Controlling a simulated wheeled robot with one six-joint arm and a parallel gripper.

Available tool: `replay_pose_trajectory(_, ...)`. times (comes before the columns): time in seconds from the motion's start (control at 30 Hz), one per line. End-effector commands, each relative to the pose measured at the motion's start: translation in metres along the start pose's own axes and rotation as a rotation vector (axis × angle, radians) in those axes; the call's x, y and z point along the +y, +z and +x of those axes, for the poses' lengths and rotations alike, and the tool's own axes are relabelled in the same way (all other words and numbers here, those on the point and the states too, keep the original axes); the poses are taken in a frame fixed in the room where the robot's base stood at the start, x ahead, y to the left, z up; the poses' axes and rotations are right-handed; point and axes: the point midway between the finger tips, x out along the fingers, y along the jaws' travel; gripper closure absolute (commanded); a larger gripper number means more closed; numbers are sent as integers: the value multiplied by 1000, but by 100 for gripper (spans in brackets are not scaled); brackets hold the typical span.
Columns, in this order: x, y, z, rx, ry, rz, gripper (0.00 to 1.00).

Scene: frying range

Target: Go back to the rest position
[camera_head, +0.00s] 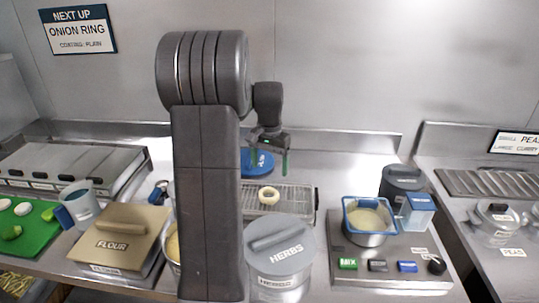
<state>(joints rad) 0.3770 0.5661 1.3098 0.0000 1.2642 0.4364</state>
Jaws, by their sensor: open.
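My gripper (268,161) hangs from my arm just right of the middle of the head view, pointing down with its two green-tipped fingers apart. It is open and nothing shows between the fingers. It appears above the back of a wire rack (299,199). A pale ring (269,195) lies on that rack, below the gripper in the picture. A blue round thing (259,162) shows behind the fingers. My upright arm link hides part of the counter in the middle.
A grey HERBS pot (280,262) and a FLOUR box (119,240) stand in front. At right, a blue-rimmed basket (368,216) sits in a fryer unit beside a dark lidded pot (402,182). A green board (27,229) lies far left. The wall behind is bare except signs.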

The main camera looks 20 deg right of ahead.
Motion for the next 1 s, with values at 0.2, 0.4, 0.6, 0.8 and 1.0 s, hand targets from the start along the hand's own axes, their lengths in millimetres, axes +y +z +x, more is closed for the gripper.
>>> replay_pose_trajectory(0.2, 0, 0, -33, 1, -1, 0, 20)
replay_pose_trajectory(0.4, 0, 0, -42, -1, 0, 0, 20)
replay_pose_trajectory(0.6, 0, 0, -42, -1, 0, 0, 20)
replay_pose_trajectory(0.8, 0, 1, -35, -4, 2, 0, 20)
replay_pose_trajectory(1.0, 0, 1, -5, -6, 3, 0, 20)
